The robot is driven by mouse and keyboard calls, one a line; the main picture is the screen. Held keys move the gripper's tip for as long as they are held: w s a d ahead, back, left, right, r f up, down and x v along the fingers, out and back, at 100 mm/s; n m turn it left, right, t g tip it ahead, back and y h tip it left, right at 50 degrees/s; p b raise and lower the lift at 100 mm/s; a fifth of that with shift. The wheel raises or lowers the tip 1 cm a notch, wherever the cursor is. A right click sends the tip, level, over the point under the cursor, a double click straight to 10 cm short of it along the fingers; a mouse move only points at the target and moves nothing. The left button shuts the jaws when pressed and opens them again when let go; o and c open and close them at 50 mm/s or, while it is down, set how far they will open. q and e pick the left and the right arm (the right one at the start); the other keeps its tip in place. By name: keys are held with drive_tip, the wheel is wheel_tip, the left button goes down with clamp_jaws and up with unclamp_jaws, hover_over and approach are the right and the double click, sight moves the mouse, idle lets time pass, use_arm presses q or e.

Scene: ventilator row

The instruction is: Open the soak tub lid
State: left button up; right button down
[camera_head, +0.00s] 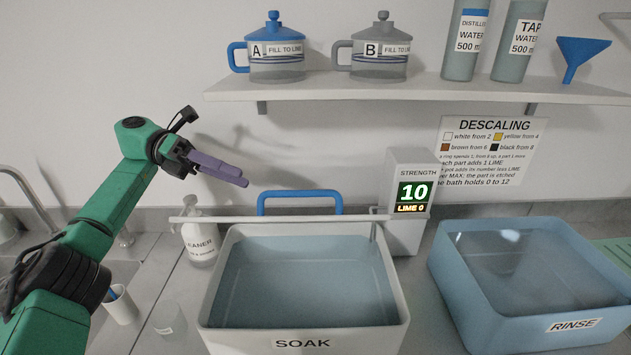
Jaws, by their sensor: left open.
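The white soak tub (404,300), labelled SOAK, stands in the middle of the counter. Its top is uncovered, and bluish liquid shows inside. A thin pale bar (240,218) runs along the tub's back edge, with a blue arched handle (300,195) at it. I cannot make out a separate lid panel over the tub. My left gripper (240,180), with purple fingers, is open and empty. It is up and to the left of the blue handle, apart from it. My right gripper is not in view.
A strength display (412,195) reading 10 stands behind the tub's right corner. A blue rinse tub (460,285) is at right. A cleaner bottle (200,245) is close behind the soak tub's left side. A shelf (400,88) with jugs and bottles overhangs the back.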

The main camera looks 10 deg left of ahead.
use_arm(q)
drive_tip(key=p, duration=0.2)
approach(303, 193)
drive_tip(key=p+x, duration=0.1)
drive_tip(key=x, duration=0.2)
drive_tip(key=p+x, duration=0.1)
drive_tip(key=x, duration=0.2)
drive_tip(key=p+x, duration=0.1)
drive_tip(key=x, duration=0.2)
drive_tip(key=shift+w+d+f+p, duration=0.1)
drive_tip(key=shift+w+d+p, duration=0.1)
drive_tip(key=shift+w+p, duration=0.15)
drive_tip(key=shift+s+d+f, duration=0.1)
drive_tip(key=shift+s+d, duration=0.2)
drive_tip(key=shift+w+f, duration=0.1)
drive_tip(key=shift+w, duration=0.05)
drive_tip(key=shift+c, duration=1)
drive_tip(key=shift+w, duration=0.1)
drive_tip(key=c, duration=0.5)
clamp_jaws()
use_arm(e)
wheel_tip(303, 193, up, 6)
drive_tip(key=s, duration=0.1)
